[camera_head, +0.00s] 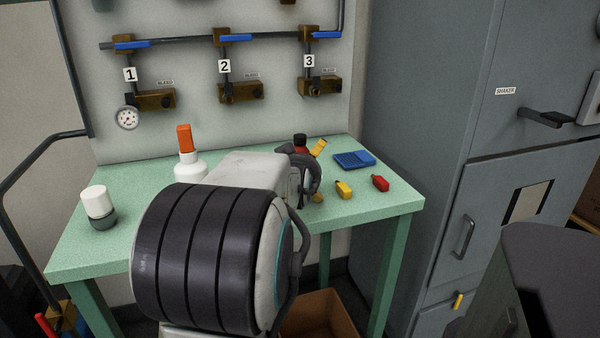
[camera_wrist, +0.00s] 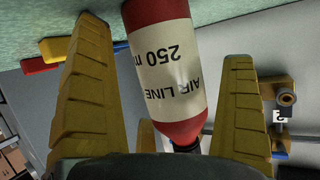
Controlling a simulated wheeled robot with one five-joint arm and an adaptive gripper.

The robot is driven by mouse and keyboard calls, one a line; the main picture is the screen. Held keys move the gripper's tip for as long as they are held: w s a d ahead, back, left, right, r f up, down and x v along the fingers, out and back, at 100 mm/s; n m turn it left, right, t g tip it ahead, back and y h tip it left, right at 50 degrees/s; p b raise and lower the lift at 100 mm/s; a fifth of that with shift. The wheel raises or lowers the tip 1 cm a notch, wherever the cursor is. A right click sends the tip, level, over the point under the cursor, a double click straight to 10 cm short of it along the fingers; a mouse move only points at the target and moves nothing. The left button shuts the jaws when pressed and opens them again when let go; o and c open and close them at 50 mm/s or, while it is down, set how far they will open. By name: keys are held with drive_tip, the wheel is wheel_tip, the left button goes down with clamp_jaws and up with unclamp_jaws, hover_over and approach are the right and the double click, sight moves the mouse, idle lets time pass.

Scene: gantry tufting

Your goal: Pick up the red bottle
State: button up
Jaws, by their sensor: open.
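The red bottle (camera_wrist: 163,75) stands out in the wrist view, which shows the scene upside down. It has a pale "AIR LINE" label and a dark cap. It lies between the two yellow fingers of my gripper (camera_wrist: 163,48), which are open, with a visible gap on the right finger's side. My gripper (camera_head: 318,172) is partly hidden there.
On the green table (camera_head: 75,255) are an orange-topped white bottle (camera_head: 188,165), a white-and-grey container (camera_head: 97,205), a blue tray (camera_head: 354,160), a yellow block (camera_head: 343,189) and a red block (camera_head: 380,183). A valve panel (camera_head: 190,125) stands behind, a grey cabinet (camera_head: 415,130) to the right.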

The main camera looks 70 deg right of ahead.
drive_tip(key=c, duration=1.3)
drive_tip(key=shift+r, duration=0.1)
drive_tip(key=shift+c, duration=0.3)
